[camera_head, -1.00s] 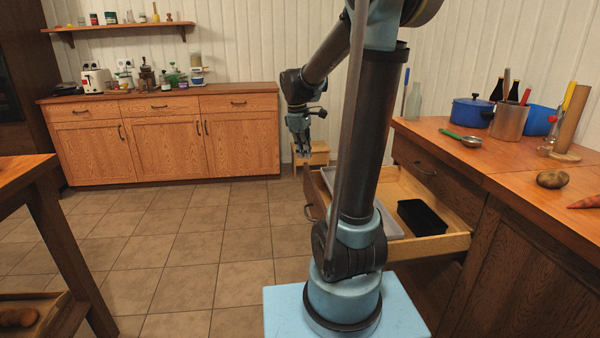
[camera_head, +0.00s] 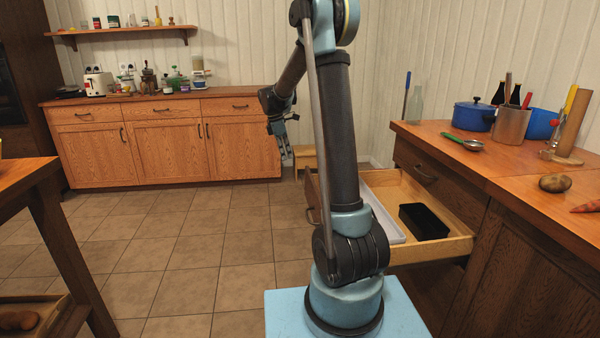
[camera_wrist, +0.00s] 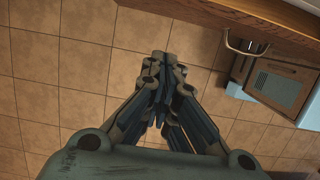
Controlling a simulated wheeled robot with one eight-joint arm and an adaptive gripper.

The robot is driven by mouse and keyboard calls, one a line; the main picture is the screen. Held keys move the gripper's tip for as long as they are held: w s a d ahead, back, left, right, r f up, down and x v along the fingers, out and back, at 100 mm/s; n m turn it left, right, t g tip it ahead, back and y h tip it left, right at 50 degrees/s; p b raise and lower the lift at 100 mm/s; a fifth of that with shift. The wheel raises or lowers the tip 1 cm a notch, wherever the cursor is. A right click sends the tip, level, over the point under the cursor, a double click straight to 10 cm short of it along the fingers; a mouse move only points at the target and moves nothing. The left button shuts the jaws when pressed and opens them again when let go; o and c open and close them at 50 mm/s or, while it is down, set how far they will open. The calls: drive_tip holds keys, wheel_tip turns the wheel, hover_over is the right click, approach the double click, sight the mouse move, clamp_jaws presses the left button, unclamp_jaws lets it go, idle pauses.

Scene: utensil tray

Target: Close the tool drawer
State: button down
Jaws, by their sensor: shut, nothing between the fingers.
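The tool drawer (camera_head: 432,249) is pulled out from the right-hand counter. A grey tray (camera_head: 393,228) and a black box (camera_head: 424,222) lie inside; my arm hides part of the drawer. Its dark front and handle (camera_head: 311,215) show left of my arm. My gripper (camera_head: 287,158) hangs in the air left of the drawer front, apart from it. In the wrist view my gripper (camera_wrist: 162,60) is shut and empty above the floor, with the drawer front (camera_wrist: 222,12) and its handle (camera_wrist: 246,47) to the upper right.
A wooden table (camera_head: 22,172) stands at left. Tiled floor (camera_head: 180,245) is clear between.

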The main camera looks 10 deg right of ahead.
drive_tip(key=d+f, duration=0.6)
drive_tip(key=f, duration=0.3)
drive_tip(key=shift+d+f, duration=0.25)
